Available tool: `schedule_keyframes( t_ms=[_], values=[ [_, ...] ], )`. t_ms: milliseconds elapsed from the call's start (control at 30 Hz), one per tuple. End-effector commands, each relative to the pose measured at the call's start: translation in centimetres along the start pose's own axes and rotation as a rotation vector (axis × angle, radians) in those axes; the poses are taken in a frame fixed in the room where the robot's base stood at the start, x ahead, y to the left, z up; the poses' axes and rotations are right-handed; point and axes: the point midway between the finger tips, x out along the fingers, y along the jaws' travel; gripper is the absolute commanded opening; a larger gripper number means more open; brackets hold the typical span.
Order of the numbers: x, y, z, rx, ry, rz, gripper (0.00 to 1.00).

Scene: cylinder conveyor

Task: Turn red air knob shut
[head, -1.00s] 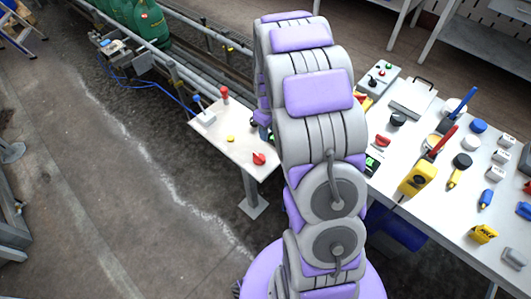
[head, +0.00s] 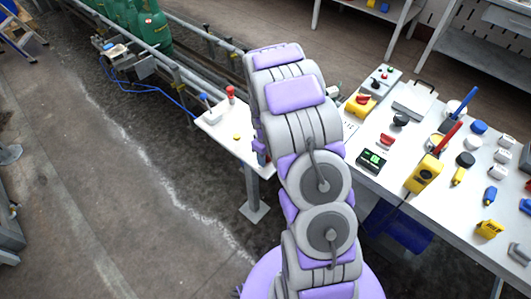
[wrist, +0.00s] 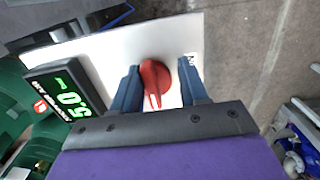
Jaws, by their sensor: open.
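In the wrist view, the red knob (wrist: 152,80) stands on a white panel (wrist: 112,62). A white line on the knob points down in the picture, toward my palm. My gripper (wrist: 160,67) is open, with one blue finger on each side of the knob. The left finger looks closer to it than the right; I cannot tell whether either touches. A black display (wrist: 66,97) with green digits, reading about 5.0, is left of the knob. In the head view, my arm hides the right end of the small white panel (head: 218,133) and most of my gripper.
The small panel also bears a red-topped lever (head: 231,94), a blue-topped lever (head: 203,99) and a yellow button (head: 237,137). A white table (head: 410,205) with many tools and controls is at right. Green cylinders (head: 150,25) stand on the conveyor.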

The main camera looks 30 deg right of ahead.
Motion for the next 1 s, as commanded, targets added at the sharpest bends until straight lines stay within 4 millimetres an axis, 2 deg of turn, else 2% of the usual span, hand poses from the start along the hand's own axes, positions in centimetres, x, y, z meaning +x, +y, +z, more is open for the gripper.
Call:
schedule_keyframes(
  t_ms=[67,533,1000],
  values=[
    [0.4,0.1,0.0,0.002,0.003,-0.004,0.44],
    [-0.9,0.1,-0.7,0.003,0.035,0.021,0.00],
    [-1.4,0.2,-0.7,0.030,0.042,0.021,0.00]
  ],
)
